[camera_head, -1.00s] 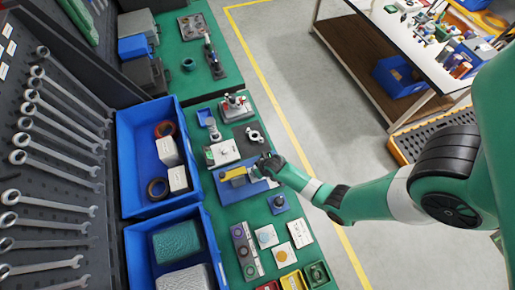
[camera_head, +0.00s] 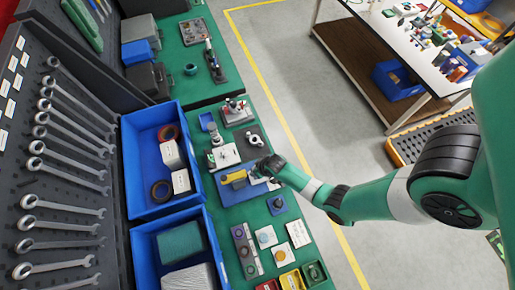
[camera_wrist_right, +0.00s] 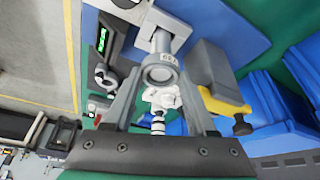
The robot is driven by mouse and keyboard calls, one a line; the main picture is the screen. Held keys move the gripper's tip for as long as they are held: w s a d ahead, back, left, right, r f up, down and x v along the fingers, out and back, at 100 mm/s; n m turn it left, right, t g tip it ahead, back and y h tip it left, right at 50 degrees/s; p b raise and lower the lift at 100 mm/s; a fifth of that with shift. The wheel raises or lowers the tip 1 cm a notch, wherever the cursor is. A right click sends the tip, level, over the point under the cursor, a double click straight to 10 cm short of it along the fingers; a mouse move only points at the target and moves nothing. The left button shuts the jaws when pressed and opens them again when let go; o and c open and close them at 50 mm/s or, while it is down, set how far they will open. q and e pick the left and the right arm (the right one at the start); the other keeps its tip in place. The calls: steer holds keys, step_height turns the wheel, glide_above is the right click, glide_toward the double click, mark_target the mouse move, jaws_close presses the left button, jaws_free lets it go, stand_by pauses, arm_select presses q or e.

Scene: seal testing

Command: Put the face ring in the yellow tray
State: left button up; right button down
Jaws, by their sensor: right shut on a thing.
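The yellow tray (camera_head: 291,280) is at the near end of the green bench, between a red tray and a green one. My right gripper (camera_head: 268,170) is over the blue fixture in the middle of the bench, beside a yellow bar (camera_head: 234,177). I cannot tell for sure which part is the face ring. My left gripper is not in view.
A red tray (camera_head: 268,285) and a green tray (camera_head: 316,272) flank the yellow one. White pads (camera_head: 267,237) and a dark strip of rings (camera_head: 245,250) lie between fixture and trays. Blue bins (camera_head: 128,150) line the left side. Open floor is to the right.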

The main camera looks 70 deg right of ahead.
mark_target(254, 167)
steer(key=shift+r+p, duration=1.85)
steer(key=shift+r, duration=0.15)
